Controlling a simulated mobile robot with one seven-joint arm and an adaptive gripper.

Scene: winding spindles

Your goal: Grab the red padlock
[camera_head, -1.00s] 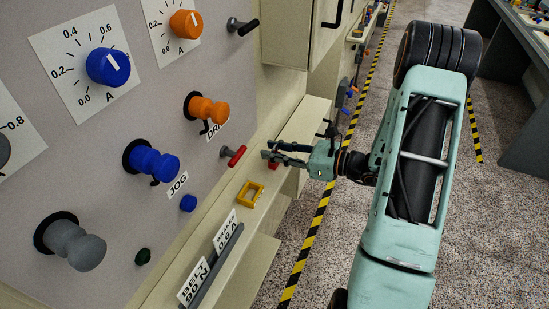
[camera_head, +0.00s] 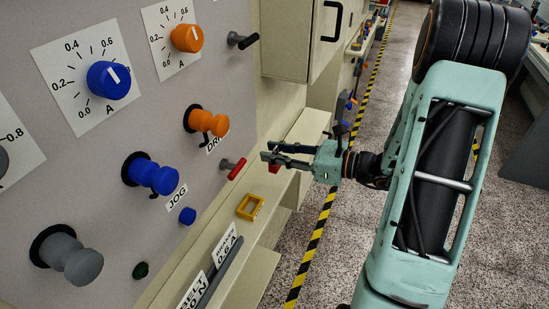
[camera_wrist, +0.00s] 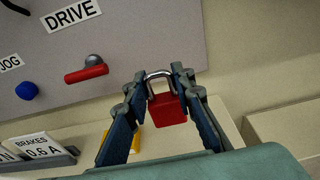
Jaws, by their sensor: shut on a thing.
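The red padlock (camera_wrist: 169,109) is between my gripper's fingertips (camera_wrist: 160,76) in the wrist view, its metal shackle up and its red body hanging below. My gripper is shut on it near the shackle. In the head view my gripper (camera_head: 268,154) reaches left over the beige ledge, and the padlock (camera_head: 274,169) shows as a small red patch under the fingers. It appears to hang a little above the ledge; the exact gap cannot be told.
A red-handled lever (camera_head: 237,168) sticks out of the grey panel (camera_head: 215,80) close left of my fingertips. A beige cabinet (camera_head: 287,40) is behind.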

